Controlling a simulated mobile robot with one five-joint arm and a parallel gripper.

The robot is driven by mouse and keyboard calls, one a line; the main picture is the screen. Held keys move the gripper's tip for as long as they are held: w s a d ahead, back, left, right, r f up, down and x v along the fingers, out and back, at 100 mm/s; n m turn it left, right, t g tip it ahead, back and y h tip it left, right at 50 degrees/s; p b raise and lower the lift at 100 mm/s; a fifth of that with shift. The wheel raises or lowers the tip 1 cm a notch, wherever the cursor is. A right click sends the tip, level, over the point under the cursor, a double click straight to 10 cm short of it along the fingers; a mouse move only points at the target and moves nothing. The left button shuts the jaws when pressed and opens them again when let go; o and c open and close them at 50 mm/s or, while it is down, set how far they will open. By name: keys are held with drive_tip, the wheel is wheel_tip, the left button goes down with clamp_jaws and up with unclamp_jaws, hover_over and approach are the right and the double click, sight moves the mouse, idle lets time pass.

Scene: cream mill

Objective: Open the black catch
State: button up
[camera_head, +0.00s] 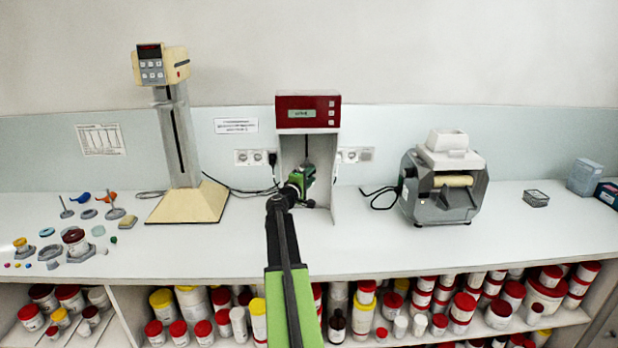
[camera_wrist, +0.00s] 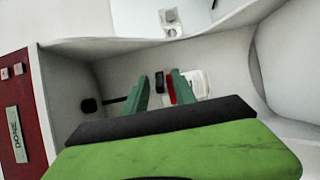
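The mixing machine (camera_head: 336,160) is a white open-fronted cabinet with a red display head. My gripper (camera_head: 300,180) reaches into it in the head view and covers much of the inside. In the wrist view my two green fingers (camera_wrist: 160,78) are spread apart with nothing visibly pinched. A small black block (camera_wrist: 160,82), probably the black catch, shows between the fingertips, seemingly beyond them. Beside it are a red strip (camera_wrist: 171,88) and a white jar-like part (camera_wrist: 195,85), partly hidden by the right finger. I cannot tell whether the catch is open or closed.
A dark round part with a thin rod (camera_wrist: 89,105) sits inside the cabinet near the display end. The display (camera_wrist: 13,133) appears to read DONE. A cream stand (camera_head: 188,200) is left and a grey roller mill (camera_head: 445,190) right on the white counter.

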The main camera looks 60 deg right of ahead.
clamp_jaws()
drive_tip(key=shift+a, duration=0.1)
drive_tip(key=shift+s, duration=0.15)
drive_tip(key=shift+s+n+t+y, duration=0.25)
drive_tip(key=shift+n+t, duration=0.35)
drive_tip(key=shift+t, duration=0.3)
drive_tip(key=shift+s+n+t+y, duration=0.2)
drive_tip(key=shift+n+t, duration=0.4)
drive_tip(key=shift+t, duration=0.3)
drive_tip(key=shift+s+d+n+t+y, duration=0.2)
drive_tip(key=shift+n+t+y, duration=0.3)
drive_tip(key=shift+n+t, duration=0.4)
drive_tip(key=shift+s+d+n+t+y, duration=0.2)
drive_tip(key=shift+n+t+y, duration=0.35)
drive_tip(key=shift+t, duration=0.65)
drive_tip(key=shift+n+t, duration=0.25)
drive_tip(key=shift+t, duration=0.05)
